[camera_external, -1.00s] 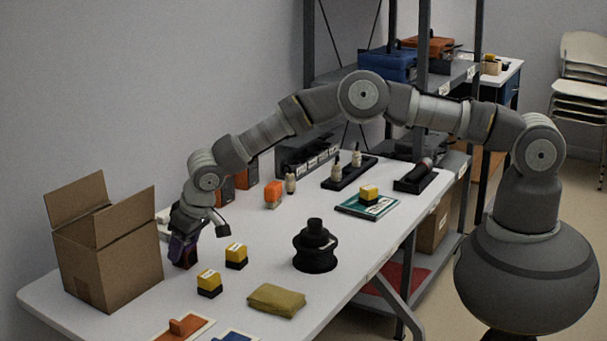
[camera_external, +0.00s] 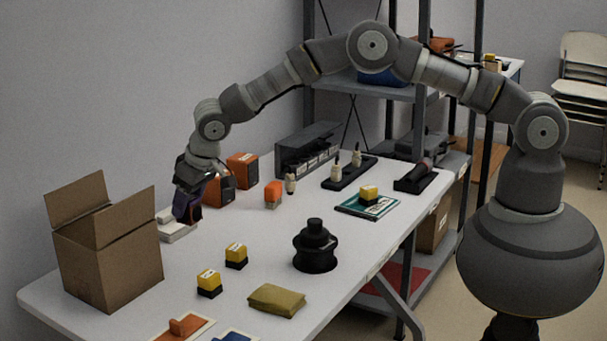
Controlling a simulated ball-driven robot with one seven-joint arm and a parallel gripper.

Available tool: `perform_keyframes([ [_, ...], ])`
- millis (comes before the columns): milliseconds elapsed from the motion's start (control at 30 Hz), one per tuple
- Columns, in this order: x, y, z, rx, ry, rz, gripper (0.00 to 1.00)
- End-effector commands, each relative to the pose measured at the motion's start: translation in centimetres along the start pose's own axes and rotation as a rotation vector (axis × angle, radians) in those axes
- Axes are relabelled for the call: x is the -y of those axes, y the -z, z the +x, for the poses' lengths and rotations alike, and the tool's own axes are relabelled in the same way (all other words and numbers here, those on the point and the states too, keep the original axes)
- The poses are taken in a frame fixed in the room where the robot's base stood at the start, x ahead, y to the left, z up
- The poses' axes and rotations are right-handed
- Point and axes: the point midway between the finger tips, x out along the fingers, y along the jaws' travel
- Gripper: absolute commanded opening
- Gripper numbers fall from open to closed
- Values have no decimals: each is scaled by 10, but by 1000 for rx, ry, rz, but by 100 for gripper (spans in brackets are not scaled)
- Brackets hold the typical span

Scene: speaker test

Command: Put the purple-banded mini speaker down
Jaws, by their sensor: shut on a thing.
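My gripper (camera_external: 192,189) is shut on the purple-banded mini speaker (camera_external: 187,209), a small dark block with a purple band. It hangs upright below my wrist at the far left part of the table. The speaker's lower end overlaps a low white device (camera_external: 175,230) in the picture. I cannot tell whether it touches that device or is held above it. My fingers hide the speaker's upper part.
Two orange-fronted boxes (camera_external: 243,169) stand just right of my gripper. An open cardboard box (camera_external: 110,255) stands at left front. Yellow-topped blocks (camera_external: 236,256), a black stacked object (camera_external: 315,248) and an olive pouch (camera_external: 277,300) lie on the white table (camera_external: 262,230).

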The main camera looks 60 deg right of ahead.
Motion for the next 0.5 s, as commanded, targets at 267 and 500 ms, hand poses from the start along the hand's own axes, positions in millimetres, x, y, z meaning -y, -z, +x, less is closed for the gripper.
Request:
perform_keyframes([
  [267, -112, -27, -20, 1, -23, 49, 18],
  [500, -148, -51, -12, 6, -28, 78, 18],
])
